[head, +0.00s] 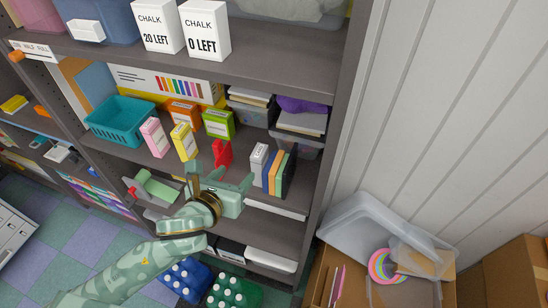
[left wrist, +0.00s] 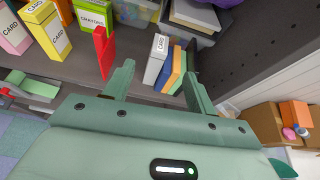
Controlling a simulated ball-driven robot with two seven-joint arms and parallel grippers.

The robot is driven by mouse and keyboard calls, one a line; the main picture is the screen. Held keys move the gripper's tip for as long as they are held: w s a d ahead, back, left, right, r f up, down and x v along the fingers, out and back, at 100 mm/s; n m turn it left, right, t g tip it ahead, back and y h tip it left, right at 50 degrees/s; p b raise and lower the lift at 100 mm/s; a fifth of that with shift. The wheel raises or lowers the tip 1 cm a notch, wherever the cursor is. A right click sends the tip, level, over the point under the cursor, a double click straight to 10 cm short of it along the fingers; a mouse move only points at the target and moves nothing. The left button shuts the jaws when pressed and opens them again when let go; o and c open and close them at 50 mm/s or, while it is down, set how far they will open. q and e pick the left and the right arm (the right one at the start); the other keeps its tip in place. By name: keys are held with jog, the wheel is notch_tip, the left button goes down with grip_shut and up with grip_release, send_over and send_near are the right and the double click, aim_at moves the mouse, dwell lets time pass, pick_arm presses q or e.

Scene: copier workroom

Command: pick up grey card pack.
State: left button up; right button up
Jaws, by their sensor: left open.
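The grey card pack (head: 259,162) stands upright on the middle shelf, at the left end of a row of slim items. In the left wrist view, the grey card pack (left wrist: 156,60) shows between my finger lines, its label reading CARD. My left gripper (head: 232,177) is open and empty, in front of the shelf and a little left of the pack. In the left wrist view, the fingers of my left gripper (left wrist: 159,68) point toward the pack, apart from each other. My right gripper is not in view.
Blue, orange and dark slim items (head: 276,172) stand close on the pack's right. A red item (head: 222,153) stands to its left, near my left finger. Pink (head: 154,137), yellow (head: 184,142) and green (head: 219,123) boxes and a teal basket (head: 120,119) stand farther left.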

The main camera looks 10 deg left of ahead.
pick_arm(q)
jog(key=b, duration=0.1)
send_near(258, 153)
jog(key=a+x, duration=0.1)
jog(key=x, duration=0.3)
jog(key=shift+w+d+f+m, duration=0.1)
jog(key=shift+w+d+m, duration=0.1)
jog(key=shift+w, duration=0.25)
jog(key=shift+w+d+f+m, duration=0.1)
jog(key=shift+w+m, duration=0.1)
jog(key=shift+w, duration=0.2)
jog(key=x, duration=0.1)
jog(key=b+x, duration=0.1)
jog(key=x, duration=0.2)
jog(key=shift+w+d+f+b, duration=0.2)
jog(key=shift+d+f+b, duration=0.1)
jog(key=shift+d, duration=0.15)
jog(key=shift+w+f, duration=0.15)
jog(key=shift+w, duration=0.2)
grip_shut()
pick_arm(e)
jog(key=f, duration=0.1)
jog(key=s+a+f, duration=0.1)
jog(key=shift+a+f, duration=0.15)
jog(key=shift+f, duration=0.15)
